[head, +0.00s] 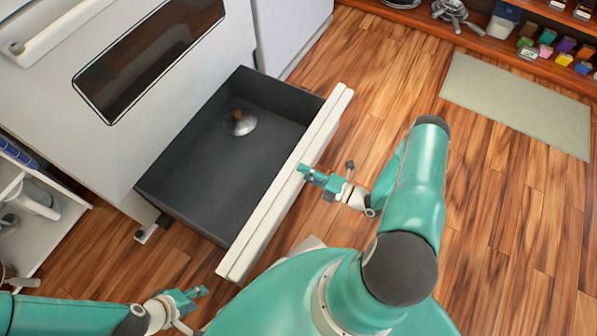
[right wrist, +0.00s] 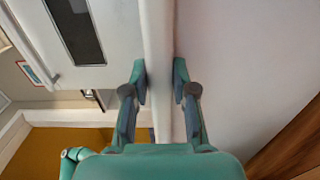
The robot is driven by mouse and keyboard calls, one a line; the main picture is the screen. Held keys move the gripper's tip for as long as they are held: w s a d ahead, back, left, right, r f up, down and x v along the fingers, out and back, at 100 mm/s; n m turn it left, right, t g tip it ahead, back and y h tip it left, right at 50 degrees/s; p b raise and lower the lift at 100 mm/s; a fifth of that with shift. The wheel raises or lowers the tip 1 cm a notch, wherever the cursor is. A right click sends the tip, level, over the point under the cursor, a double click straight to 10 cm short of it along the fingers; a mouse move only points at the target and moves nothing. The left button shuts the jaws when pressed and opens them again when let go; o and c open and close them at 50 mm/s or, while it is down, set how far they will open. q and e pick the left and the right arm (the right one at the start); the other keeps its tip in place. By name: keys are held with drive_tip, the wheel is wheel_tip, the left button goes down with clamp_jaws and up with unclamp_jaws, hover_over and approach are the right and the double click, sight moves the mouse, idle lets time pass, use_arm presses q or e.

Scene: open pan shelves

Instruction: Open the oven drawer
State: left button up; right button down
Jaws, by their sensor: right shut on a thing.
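The oven drawer (head: 195,190) is pulled well out from the white oven (head: 60,110). Its dark inside holds a small round lid with a knob (head: 239,122). The drawer's white front (head: 245,250) has a long ridge or handle along it. My right gripper (head: 306,171) is at the middle of this front. In the right wrist view, its fingers (right wrist: 160,85) stand on both sides of the white handle (right wrist: 159,40) and are shut on it. My left gripper (head: 196,294) is at the lower left, apart from the drawer; whether it is open is unclear.
A white shelf unit (head: 60,215) with pans stands at the left. A pale mat (head: 520,105) lies on the wooden floor (head: 500,215) at the right. Wooden shelves with small boxes and pans run along the upper right. The floor between is clear.

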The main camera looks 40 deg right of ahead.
drive_tip(key=shift+f, duration=0.2)
drive_tip(key=c, duration=0.9)
unclamp_jaws()
drive_tip(key=shift+w, duration=0.15)
drive_tip(key=shift+r, duration=0.1)
drive_tip(key=v, duration=1.2)
